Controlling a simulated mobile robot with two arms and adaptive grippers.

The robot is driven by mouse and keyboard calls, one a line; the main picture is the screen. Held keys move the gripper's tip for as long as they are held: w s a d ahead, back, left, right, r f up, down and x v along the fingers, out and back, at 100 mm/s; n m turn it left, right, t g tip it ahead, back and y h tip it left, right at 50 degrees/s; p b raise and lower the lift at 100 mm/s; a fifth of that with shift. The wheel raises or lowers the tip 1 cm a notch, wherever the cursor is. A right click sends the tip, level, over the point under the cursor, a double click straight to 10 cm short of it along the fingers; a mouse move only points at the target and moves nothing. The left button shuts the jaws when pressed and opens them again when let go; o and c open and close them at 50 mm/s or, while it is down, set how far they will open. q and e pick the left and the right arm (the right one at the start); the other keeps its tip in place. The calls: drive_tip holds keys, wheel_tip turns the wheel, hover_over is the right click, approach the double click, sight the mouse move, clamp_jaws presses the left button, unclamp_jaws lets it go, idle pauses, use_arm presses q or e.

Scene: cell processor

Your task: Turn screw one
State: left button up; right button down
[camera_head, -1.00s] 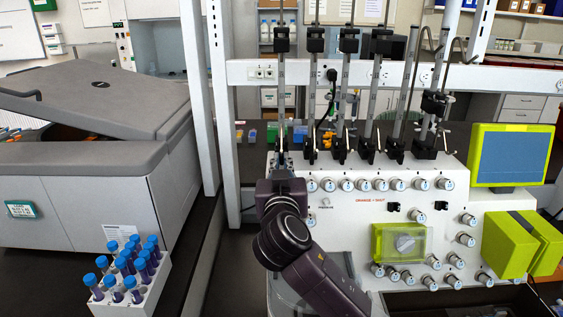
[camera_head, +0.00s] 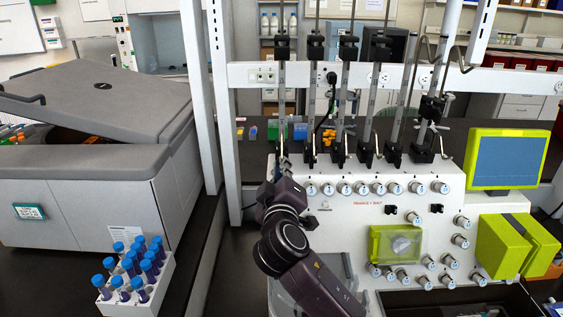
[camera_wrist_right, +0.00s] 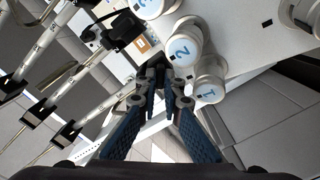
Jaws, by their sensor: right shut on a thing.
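My right gripper (camera_wrist_right: 165,78) is shut, its blue-padded fingers meeting at the tips by the panel. A small dark part between the tips fits screw one, but it is mostly hidden by the fingers. In the head view my right gripper (camera_head: 281,174) is at the foot of the leftmost upright rod (camera_head: 281,100), and my own wrist covers the contact. White knobs labelled 1 (camera_wrist_right: 208,92) and 2 (camera_wrist_right: 181,49) stand close beside the fingertips in the wrist view. My left gripper does not show.
The white cell processor panel (camera_head: 345,225) carries several knobs, upright rods with black clamps and a green-framed screen (camera_head: 508,158). A grey centrifuge-like machine (camera_head: 95,195) and a rack of blue-capped tubes (camera_head: 150,295) stand to the left.

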drive_tip(key=shift+n+p, duration=0.4)
drive_tip(key=shift+n, duration=0.5)
drive_tip(key=c, duration=2.1)
unclamp_jaws()
drive_tip(key=shift+s, duration=0.1)
drive_tip(key=shift+f, duration=0.15)
